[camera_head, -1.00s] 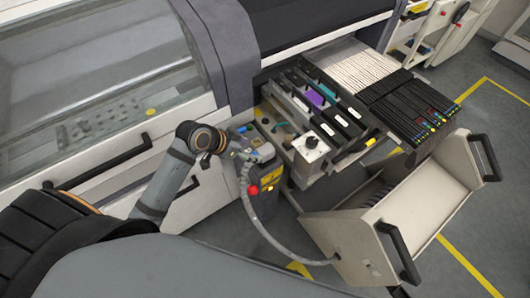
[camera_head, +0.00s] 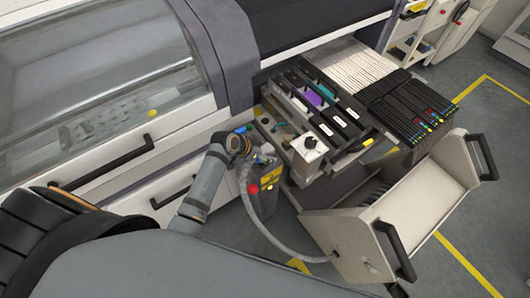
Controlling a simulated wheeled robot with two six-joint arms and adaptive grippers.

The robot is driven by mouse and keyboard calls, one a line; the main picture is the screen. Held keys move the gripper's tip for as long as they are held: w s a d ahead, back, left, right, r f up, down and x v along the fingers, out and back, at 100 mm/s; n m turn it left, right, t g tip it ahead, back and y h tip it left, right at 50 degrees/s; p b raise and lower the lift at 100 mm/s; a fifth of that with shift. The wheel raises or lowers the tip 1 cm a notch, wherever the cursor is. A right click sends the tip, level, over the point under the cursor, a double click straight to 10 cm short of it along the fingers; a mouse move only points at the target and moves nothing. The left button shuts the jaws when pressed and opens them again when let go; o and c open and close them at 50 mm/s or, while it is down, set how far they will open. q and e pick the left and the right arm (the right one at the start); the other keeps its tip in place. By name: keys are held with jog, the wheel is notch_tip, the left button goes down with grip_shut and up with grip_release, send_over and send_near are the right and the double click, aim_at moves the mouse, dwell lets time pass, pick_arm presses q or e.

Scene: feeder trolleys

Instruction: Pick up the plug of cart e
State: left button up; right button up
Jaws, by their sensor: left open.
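The cart (camera_head: 350,235) at the lower right is an off-white trolley with black handles; I cannot read a letter on it. A grey ribbed hose (camera_head: 283,249) runs from its side, curving up to the yellow and grey docking unit (camera_head: 268,187). The hose's upper end, where the plug would be, is by my left gripper and too small and covered to make out. My left gripper (camera_head: 264,154) is open at the top of the docking unit, close above the hose end. I cannot tell whether it touches the plug. My right gripper is not in view.
A red knob (camera_head: 253,189) sits on the docking unit's front. The feeder bank (camera_head: 322,105) with a white box (camera_head: 308,155) stands just right of the gripper. The machine's white front with black handles (camera_head: 103,166) is to the left. Grey floor is open at right.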

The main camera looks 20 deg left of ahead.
pick_arm(q)
jog(key=shift+s, duration=0.1)
jog(key=shift+c, duration=0.4)
jog(key=shift+c, duration=1.3)
grip_shut()
jog(key=shift+r, duration=0.2)
